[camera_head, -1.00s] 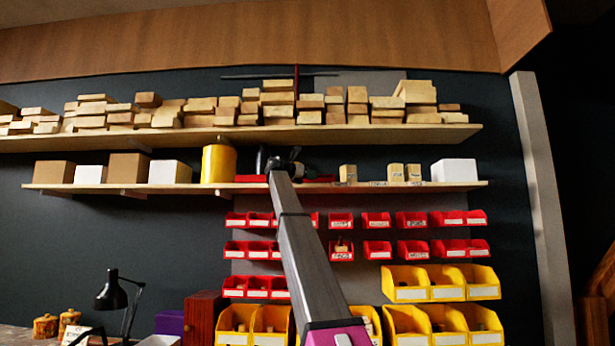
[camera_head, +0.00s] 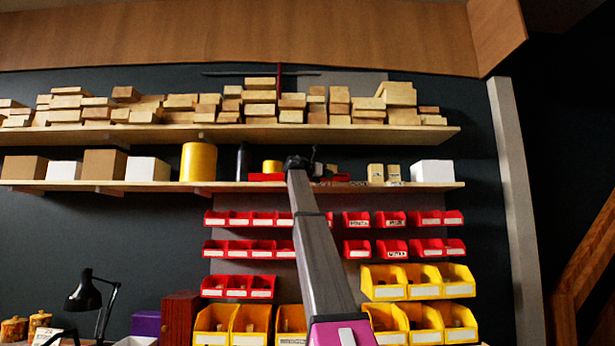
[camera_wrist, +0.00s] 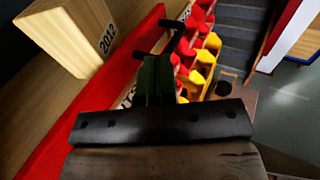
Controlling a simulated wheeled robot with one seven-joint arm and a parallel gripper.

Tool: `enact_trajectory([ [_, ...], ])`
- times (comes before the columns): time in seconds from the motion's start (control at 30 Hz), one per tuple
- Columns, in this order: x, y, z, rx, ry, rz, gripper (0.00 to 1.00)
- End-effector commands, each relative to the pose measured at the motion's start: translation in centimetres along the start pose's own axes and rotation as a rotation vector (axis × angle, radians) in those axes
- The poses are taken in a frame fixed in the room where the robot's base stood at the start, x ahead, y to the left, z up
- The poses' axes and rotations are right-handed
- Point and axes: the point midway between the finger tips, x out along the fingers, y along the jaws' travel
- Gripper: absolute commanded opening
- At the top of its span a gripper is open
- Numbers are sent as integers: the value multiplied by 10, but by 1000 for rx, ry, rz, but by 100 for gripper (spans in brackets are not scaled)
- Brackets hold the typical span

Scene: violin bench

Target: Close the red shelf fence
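The red shelf fence looks like a low red strip (camera_head: 266,178) at the front of the lower wooden shelf; my arm covers its middle. In the wrist view a long red board (camera_wrist: 72,108), probably the same fence, runs diagonally on the left. My gripper (camera_head: 299,163) is at the lower shelf's height, in front of or overlapping the strip. In the wrist view its dark fingers (camera_wrist: 166,52) lie just right of the red board. Whether they touch it, and how far apart they are, is not clear.
A wooden block marked 2012 (camera_wrist: 70,35) stands beside the red board. A yellow can (camera_head: 198,162), a black cylinder (camera_head: 243,161) and a white box (camera_head: 432,171) stand on the lower shelf (camera_head: 230,187). Red bins (camera_head: 264,219) and yellow bins (camera_head: 384,283) hang below.

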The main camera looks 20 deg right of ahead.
Motion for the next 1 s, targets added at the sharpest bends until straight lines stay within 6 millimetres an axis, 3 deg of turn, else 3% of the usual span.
enact_trajectory([
  [0.03,18,-12,1,0,1,-3,0],
  [0.3,103,-59,10,0,0,-4,0],
  [0.6,184,-104,18,0,0,-2,0],
  [0.8,218,-122,21,0,0,0,0],
  [1.0,236,-132,23,-1,1,0,0],
])
